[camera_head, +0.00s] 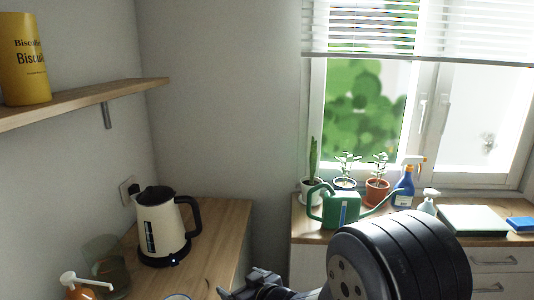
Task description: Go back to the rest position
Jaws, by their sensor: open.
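My gripper (250,287) shows at the bottom of the head view, low in front of the wooden counter. It is dark and small in the picture, its jaws are open, and I see nothing held between them. My black arm link fills the lower right and hides part of the cabinet and the window-side worktop.
A cream kettle (160,228) stands on the left counter (222,217), with a pump bottle (80,289) near the front. A green watering can (341,208), potted plants and a blue spray bottle (404,183) stand below the window. A shelf (90,101) holds a yellow tin (24,60).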

